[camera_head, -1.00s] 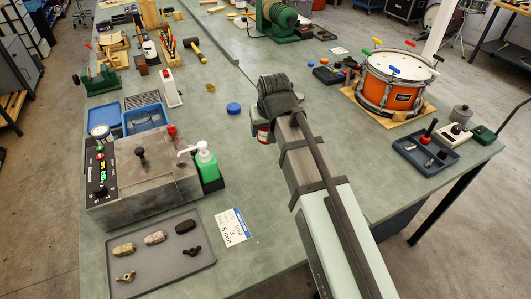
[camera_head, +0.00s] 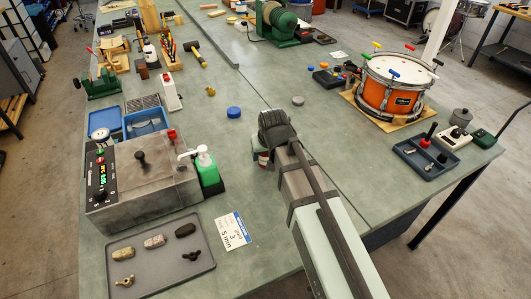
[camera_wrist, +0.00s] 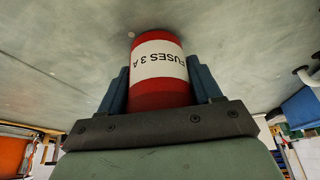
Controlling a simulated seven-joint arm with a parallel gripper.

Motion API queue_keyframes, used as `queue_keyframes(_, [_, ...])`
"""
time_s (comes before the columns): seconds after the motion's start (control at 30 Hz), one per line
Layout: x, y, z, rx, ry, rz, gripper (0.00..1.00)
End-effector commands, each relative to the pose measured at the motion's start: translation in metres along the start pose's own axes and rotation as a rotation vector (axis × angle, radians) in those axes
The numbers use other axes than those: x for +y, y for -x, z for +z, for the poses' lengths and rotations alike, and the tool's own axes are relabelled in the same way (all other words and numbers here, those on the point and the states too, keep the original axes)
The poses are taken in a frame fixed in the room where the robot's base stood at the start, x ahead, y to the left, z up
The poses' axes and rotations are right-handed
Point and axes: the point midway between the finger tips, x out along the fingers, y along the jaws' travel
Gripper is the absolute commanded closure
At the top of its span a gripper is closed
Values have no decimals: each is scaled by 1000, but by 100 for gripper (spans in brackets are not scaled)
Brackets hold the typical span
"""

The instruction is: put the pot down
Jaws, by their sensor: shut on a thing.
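The pot is a red and white cylinder labelled "FUSES 3 A" (camera_wrist: 158,62). In the wrist view it sits between the two blue fingers of my gripper (camera_wrist: 160,88), which is shut on its sides. In the head view my gripper (camera_head: 261,163) points down over the middle of the green bench top (camera_head: 240,185). Only a small red and white part of the pot (camera_head: 263,156) shows there, beneath my wrist. The pot's base is close to the bench top; I cannot tell whether it touches.
A blue lid (camera_head: 234,112) and a grey disc (camera_head: 298,101) lie beyond my gripper. A green soap bottle (camera_head: 207,172) and a grey machine (camera_head: 145,185) stand to the left. A white card (camera_head: 231,232) lies nearer. The bench around the pot is clear.

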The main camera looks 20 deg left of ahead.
Motion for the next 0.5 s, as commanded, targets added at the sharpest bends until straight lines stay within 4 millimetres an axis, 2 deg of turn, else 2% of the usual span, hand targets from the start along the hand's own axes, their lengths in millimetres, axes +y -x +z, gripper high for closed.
queue_keyframes(0.27, [0,-2,1,0,0,0,70])
queue_keyframes(0.3, [0,-2,1,1,0,0,34])
queue_keyframes(0.5, [0,-2,1,0,0,0,15])
